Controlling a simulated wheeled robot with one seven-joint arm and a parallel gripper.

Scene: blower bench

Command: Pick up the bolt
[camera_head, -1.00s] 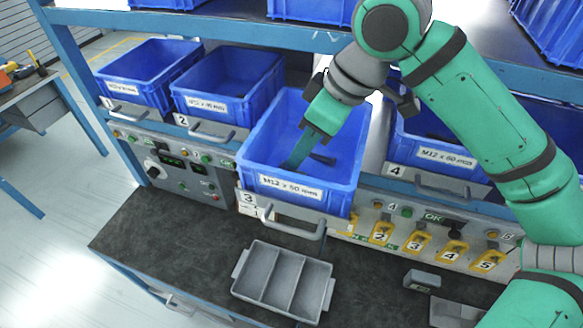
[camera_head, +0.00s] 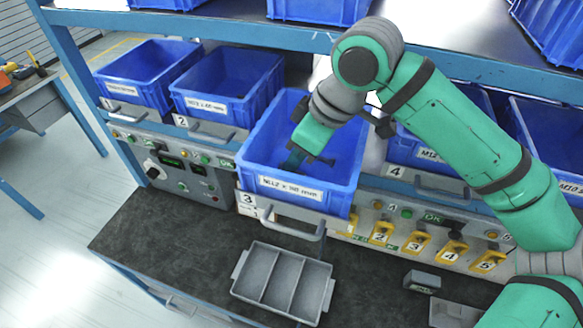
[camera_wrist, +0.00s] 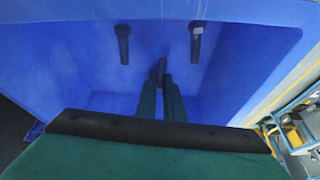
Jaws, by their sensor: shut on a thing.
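My gripper (camera_head: 290,165) reaches down into the pulled-out blue bin (camera_head: 297,190) in slot 3. In the wrist view its two green fingers (camera_wrist: 161,95) are close together. They are shut on a dark bolt (camera_wrist: 160,66), whose end shows between the fingertips. Two more bolts lie apart in the bin, one left of the fingers (camera_wrist: 123,42) and one right of them (camera_wrist: 197,40). In the head view the held bolt is hard to make out against the fingers and the bin.
Blue bins 1 (camera_head: 147,85) and 2 (camera_head: 228,90) stand to the left, and bin 4 (camera_head: 420,150) to the right. A grey three-compartment tray (camera_head: 284,281) lies on the dark bench (camera_head: 170,255). Yellow numbered holders (camera_head: 417,243) line the panel. A shelf beam (camera_head: 230,30) runs above.

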